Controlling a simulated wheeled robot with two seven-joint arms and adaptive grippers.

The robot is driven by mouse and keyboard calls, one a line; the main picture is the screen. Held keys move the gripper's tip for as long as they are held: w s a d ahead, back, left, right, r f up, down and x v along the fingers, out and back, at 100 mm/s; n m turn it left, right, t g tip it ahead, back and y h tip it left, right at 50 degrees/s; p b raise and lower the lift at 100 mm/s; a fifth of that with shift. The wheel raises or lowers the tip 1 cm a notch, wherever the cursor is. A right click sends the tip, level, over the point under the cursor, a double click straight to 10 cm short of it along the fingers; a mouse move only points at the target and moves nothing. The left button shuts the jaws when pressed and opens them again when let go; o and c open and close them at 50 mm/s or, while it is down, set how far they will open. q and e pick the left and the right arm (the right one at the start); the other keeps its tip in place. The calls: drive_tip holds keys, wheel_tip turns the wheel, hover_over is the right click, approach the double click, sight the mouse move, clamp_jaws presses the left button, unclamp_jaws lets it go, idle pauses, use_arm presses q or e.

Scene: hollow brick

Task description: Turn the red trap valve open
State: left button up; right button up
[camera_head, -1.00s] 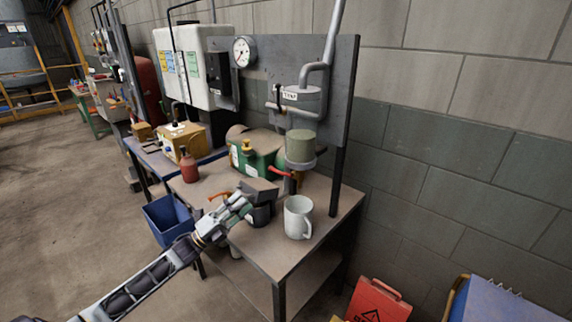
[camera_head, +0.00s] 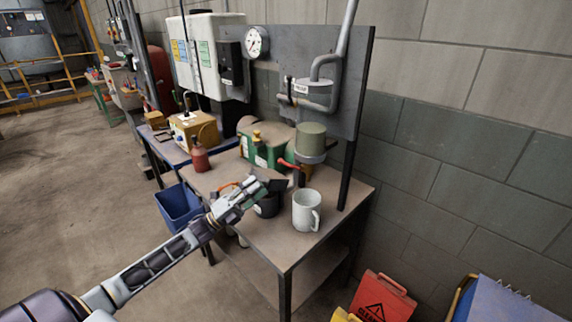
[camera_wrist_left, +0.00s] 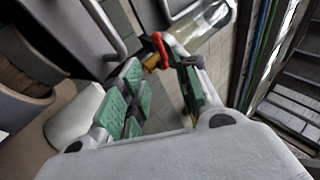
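The red trap valve (camera_head: 288,163) is a small red lever beside the pale cylindrical trap (camera_head: 311,141) at the back of the workbench. My left gripper (camera_head: 270,187) is above the bench, just in front of and below the lever. In the left wrist view, the red part (camera_wrist_left: 160,43) shows beyond the fingertips, beside a clear glass cylinder (camera_wrist_left: 205,25). The green-padded fingers (camera_wrist_left: 158,88) are apart with nothing clearly held between them. I cannot tell whether the right-hand finger touches the red part. My right gripper is not in view.
A white mug (camera_head: 306,210) stands right of my gripper. A dark pot (camera_head: 266,205) is partly hidden behind it. A green box (camera_head: 262,146) and red bottle (camera_head: 200,158) stand behind. A blue bin (camera_head: 178,205) sits left of the bench (camera_head: 300,250).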

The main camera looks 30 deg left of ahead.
sight(286, 164)
use_arm(q)
drive_tip(key=p+x, duration=0.1)
drive_tip(key=x, duration=1.1)
drive_tip(key=shift+w+d+r, duration=0.1)
drive_tip(key=shift+w+d, duration=0.05)
drive_tip(key=shift+w, duration=0.05)
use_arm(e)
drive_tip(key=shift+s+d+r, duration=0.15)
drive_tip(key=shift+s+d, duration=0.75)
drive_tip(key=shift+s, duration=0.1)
